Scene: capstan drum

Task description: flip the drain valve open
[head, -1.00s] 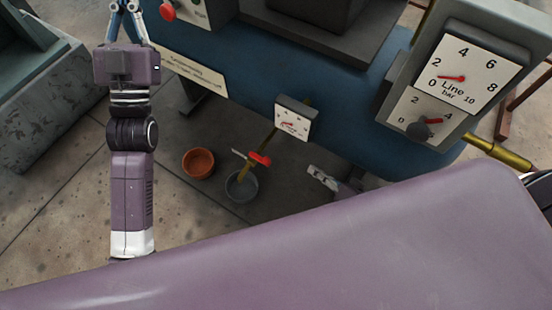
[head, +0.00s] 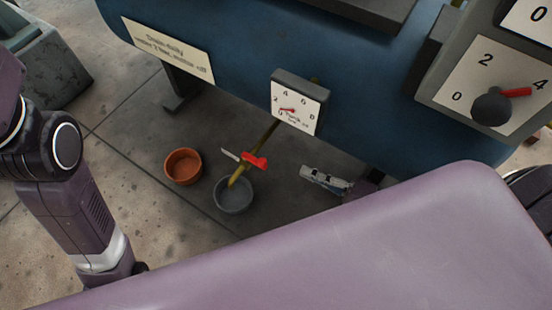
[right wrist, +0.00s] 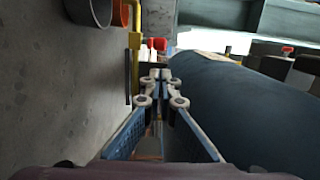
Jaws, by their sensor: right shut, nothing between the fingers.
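The drain valve's red handle (head: 255,161) sits on a thin yellow pipe (head: 267,137) below the blue tank, with a pale bar sticking out to its left. The pipe's lower end is over a grey bucket (head: 234,193). My right gripper (head: 305,173) is shut and empty, to the right of the handle and apart from it. In the right wrist view the closed fingertips (right wrist: 160,75) point toward a red part (right wrist: 160,44) beside the yellow pipe (right wrist: 134,60). My left gripper is out of view; only its arm shows at the left.
An orange pot (head: 183,166) stands left of the bucket. A small gauge (head: 300,101) hangs just above the valve. The blue tank (head: 370,100) closes off the top, with a support leg (head: 183,88) at the left. The floor around the bucket is mostly clear.

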